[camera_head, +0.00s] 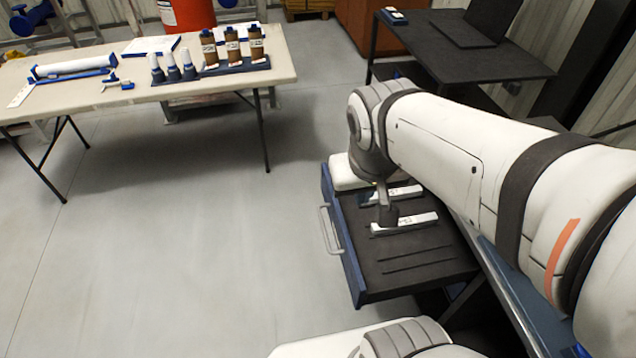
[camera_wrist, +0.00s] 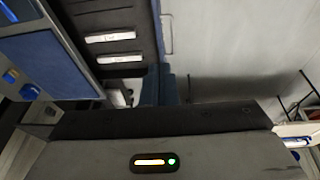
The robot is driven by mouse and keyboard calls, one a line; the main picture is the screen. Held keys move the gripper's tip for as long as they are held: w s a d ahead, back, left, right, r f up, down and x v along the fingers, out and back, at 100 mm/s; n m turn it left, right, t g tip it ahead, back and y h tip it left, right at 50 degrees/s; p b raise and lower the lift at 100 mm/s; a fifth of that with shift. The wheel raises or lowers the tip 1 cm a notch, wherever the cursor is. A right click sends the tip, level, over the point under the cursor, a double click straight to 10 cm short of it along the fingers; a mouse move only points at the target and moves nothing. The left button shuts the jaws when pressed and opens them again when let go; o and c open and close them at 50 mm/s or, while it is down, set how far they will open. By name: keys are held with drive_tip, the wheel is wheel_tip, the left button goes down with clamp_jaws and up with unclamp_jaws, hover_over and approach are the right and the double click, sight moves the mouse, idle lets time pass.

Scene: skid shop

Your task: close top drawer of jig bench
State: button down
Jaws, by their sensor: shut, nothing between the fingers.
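The top drawer (camera_head: 420,262) of the jig bench (camera_head: 520,290) stands pulled out, with a dark tray inside and a blue front carrying a pale handle (camera_head: 326,230). Two white labelled pieces lie in it. In the wrist view the drawer (camera_wrist: 112,18) is at the top, with its handle at the right. My gripper (camera_wrist: 161,72) shows there as two blue fingers side by side, shut and empty, close to the end of the drawer front. I cannot tell whether they touch it.
A dark table (camera_head: 500,65) stands at the back right. The grey floor (camera_head: 190,240) left of the drawer is clear.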

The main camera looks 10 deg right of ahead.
drive_tip(key=w+f+h+b, duration=0.2)
drive_tip(key=w+f+b, duration=0.3)
drive_tip(key=f+b, duration=0.3)
drive_tip(key=w+f+h+b, duration=0.1)
drive_tip(key=w+f+b, duration=0.45)
drive_tip(key=f, duration=0.55)
drive_tip(key=m+t+h+b, duration=0.1)
drive_tip(key=h+b, duration=0.1)
drive_tip(key=b, duration=1)
approach(334, 222)
drive_tip(key=b+x, duration=0.1)
drive_tip(key=x, duration=0.3)
drive_tip(key=shift+s+d+f, duration=0.1)
drive_tip(key=shift+f, duration=0.1)
drive_tip(key=shift+d+b, duration=0.1)
drive_tip(key=shift+b, duration=0.3)
